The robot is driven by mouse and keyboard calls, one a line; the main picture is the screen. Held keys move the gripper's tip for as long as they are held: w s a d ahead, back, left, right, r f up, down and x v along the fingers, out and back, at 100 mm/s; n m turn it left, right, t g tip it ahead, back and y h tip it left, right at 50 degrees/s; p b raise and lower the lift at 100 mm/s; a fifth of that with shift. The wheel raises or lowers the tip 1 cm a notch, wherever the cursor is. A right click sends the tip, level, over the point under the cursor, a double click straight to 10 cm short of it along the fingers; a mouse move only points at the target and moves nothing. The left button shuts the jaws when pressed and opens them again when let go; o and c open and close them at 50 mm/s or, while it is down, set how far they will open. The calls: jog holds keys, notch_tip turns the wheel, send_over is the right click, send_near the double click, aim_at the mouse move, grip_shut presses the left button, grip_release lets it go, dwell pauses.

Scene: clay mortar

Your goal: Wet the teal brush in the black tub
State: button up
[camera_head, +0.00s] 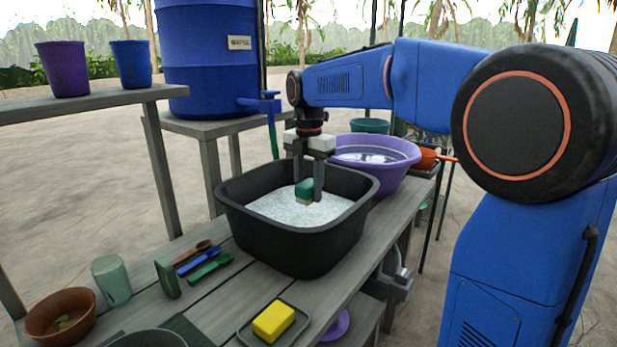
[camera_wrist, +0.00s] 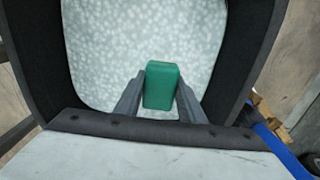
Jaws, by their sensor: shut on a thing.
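The black tub (camera_head: 300,250) stands on the grey slatted table and holds a pale, speckled, watery-looking fill (camera_head: 285,208). My gripper (camera_head: 308,190) points down into the tub, its fingers inside the rim. It is shut on the teal brush (camera_head: 303,189), a small block with a tan underside low over the fill. Whether the underside touches the fill I cannot tell. In the wrist view the teal brush (camera_wrist: 161,85) sits between both fingers, with the fill behind it and the tub's dark walls (camera_wrist: 260,50) around.
A purple basin (camera_head: 400,155) stands just behind the tub. Left of the tub lie several coloured tools (camera_head: 205,258), a green block (camera_head: 167,278), a pale green cup (camera_head: 111,280) and a terracotta bowl (camera_head: 60,320). A yellow sponge (camera_head: 273,321) sits in front on a small tray.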

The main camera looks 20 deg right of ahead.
jog(key=shift+f, duration=5.05)
jog(key=shift+r, duration=8.35)
